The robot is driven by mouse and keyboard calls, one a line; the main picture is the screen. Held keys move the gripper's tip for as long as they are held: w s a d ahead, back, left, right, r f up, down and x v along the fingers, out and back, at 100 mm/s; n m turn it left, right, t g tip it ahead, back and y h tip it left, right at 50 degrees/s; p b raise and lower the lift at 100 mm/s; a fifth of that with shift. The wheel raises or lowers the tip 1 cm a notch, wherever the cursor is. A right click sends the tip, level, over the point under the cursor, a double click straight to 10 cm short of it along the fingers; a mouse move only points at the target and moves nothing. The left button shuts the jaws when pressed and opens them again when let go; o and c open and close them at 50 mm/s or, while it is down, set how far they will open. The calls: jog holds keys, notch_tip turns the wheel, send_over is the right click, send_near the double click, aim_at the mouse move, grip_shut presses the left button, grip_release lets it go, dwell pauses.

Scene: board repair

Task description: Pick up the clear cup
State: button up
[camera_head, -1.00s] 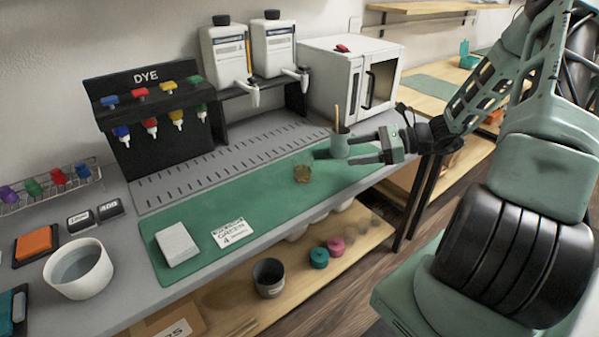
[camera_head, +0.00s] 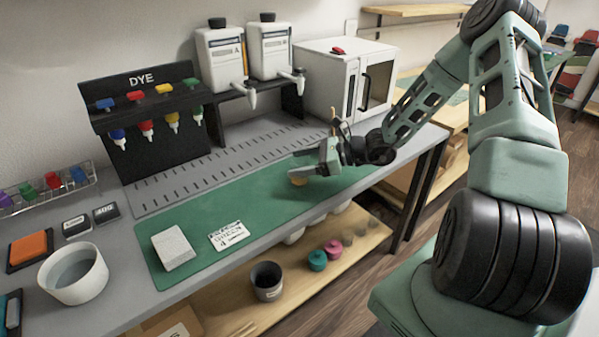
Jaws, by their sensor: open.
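A small, yellowish see-through cup (camera_head: 298,181) sits on the green mat (camera_head: 255,201) near the middle of the bench. I take it to be the clear cup. My gripper (camera_head: 294,164) is open, with its fingers pointing left, low over the mat. The lower finger is right at the cup in the picture and covers its upper part. I cannot tell whether the cup is between the fingers or whether they touch it.
A grey block (camera_head: 173,248) and a white label card (camera_head: 229,236) lie on the mat's left part. A white bowl (camera_head: 74,275) stands at the left. Behind are the dye rack (camera_head: 150,110), two dispenser bottles (camera_head: 221,58) and a white cabinet (camera_head: 330,80).

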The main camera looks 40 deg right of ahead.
jog(key=shift+w+a, duration=0.15)
jog(key=c, duration=1)
jog(key=shift+c, duration=0.2)
jog(key=shift+r, duration=0.1)
